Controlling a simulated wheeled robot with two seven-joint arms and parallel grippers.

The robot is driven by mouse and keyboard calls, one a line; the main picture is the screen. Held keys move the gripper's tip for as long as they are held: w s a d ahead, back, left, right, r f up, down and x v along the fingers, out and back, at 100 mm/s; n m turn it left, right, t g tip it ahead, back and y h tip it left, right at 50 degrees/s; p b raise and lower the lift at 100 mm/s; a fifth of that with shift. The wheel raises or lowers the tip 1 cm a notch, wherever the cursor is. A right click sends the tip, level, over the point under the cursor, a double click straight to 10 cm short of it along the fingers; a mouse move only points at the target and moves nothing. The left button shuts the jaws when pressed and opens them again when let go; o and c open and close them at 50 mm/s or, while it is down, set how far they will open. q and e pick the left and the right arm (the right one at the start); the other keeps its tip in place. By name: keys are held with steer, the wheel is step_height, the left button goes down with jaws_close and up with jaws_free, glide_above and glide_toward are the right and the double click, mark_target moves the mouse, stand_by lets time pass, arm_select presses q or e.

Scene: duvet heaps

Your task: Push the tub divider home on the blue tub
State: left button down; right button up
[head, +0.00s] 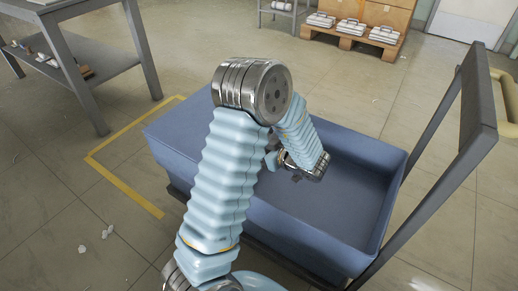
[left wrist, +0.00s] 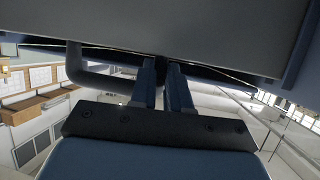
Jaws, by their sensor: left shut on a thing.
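The blue tub (head: 290,228) sits on a cart in the middle of the head view. My left arm crosses in front of it and bends down over it. The left gripper is mostly hidden there behind my arm and wrist. In the left wrist view the fingers of my left gripper (left wrist: 164,80) are close together, shut on a thin dark part, seemingly the tub divider's edge. A broad grey surface fills the top of that view. I cannot clearly tell the divider's outline or how it sits in the tub. My right gripper is not in view.
The cart's grey upright handle (head: 440,165) stands at the tub's right. A grey table (head: 75,65) is at the left. A pallet with boxes (head: 355,35) stands at the back. Yellow tape (head: 125,185) marks the open floor left of the tub.

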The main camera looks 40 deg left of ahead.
arm_select(q)
steer(key=c, duration=1)
jaws_free()
steer(key=p+v, duration=0.1)
steer(key=v, duration=1.3)
steer(key=shift+w, duration=0.1)
steer(key=shift+a, duration=0.1)
